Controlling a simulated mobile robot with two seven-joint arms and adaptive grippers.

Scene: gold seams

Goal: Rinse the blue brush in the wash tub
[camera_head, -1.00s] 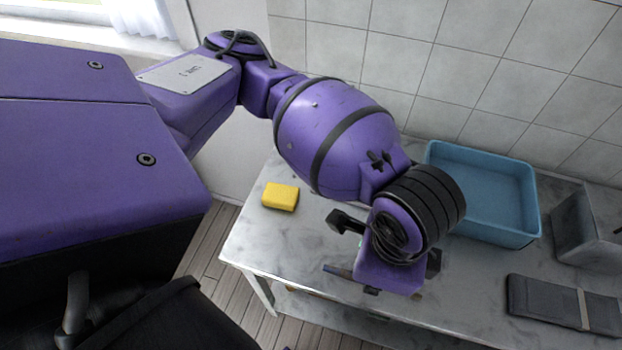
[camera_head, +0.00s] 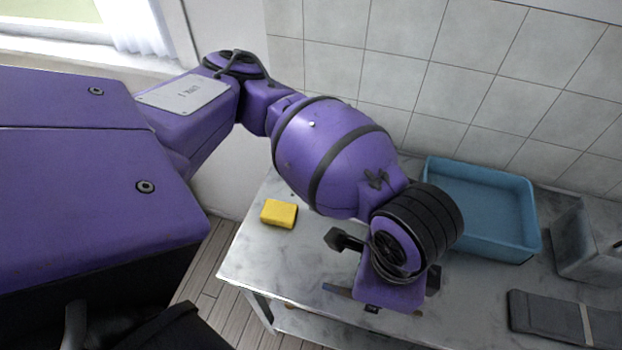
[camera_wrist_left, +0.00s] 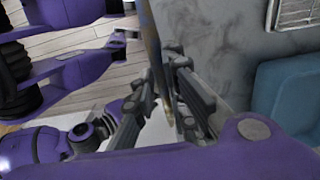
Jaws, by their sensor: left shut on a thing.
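My left gripper (camera_head: 388,262) is over the front part of the table, pointing down, mostly hidden by its own wrist in the head view. It is shut on the blue brush; a thin blue and brown piece of the brush (camera_head: 337,290) shows at its left side. In the left wrist view the brush's slim dark shaft (camera_wrist_left: 153,45) runs between the fingers (camera_wrist_left: 160,80). Its bristles cannot be made out. The blue wash tub (camera_head: 530,217) stands behind and to the right of the gripper, apart from it. My right gripper is not in view.
A yellow sponge (camera_head: 279,214) lies on the grey marbled table (camera_head: 300,260), left of the gripper. A dark folded cloth with a light band (camera_head: 550,318) lies at the front right. A grey container (camera_head: 590,240) stands right of the tub. A tiled wall (camera_head: 460,90) is behind.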

